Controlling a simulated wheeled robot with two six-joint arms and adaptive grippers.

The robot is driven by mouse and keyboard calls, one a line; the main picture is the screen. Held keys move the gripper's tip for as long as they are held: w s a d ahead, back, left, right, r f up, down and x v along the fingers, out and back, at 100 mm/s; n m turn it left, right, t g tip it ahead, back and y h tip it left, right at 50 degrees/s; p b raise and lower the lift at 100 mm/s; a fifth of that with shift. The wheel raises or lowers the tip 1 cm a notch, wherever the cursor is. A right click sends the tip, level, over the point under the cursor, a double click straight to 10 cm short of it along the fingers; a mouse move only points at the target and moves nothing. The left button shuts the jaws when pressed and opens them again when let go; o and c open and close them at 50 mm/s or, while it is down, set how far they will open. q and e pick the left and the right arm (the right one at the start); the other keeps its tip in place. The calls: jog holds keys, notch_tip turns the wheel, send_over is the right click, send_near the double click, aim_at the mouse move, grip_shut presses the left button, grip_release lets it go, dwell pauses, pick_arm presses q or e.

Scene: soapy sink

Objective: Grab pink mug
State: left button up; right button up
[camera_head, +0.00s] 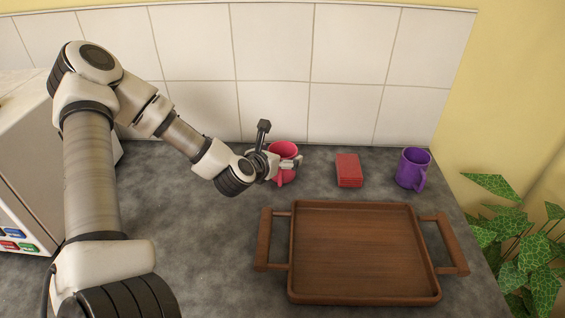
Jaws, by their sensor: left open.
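The pink mug (286,150) stands upright on the grey counter near the tiled wall, with its handle toward the front. My left gripper (291,163) is open at the mug, overlapping its left and front side in this view. One finger shows across the mug's front. I cannot tell whether the fingers touch the mug or how far around it they are. Part of the mug is hidden behind the gripper. My right gripper is not in view.
A wooden tray (437,290) with two side handles lies empty in front. A red block-like item (349,170) and a purple mug (412,168) stand to the right. A white appliance (22,160) is at the left, and a leafy plant (515,235) is at the right edge.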

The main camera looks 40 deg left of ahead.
pick_arm(q)
jog(key=shift+w+f, duration=0.25)
jog(key=shift+w, duration=0.45)
jog(key=shift+s+a, duration=0.1)
jog(key=c, duration=1.3)
jog(key=shift+r, duration=0.15)
jog(key=shift+c, duration=0.2)
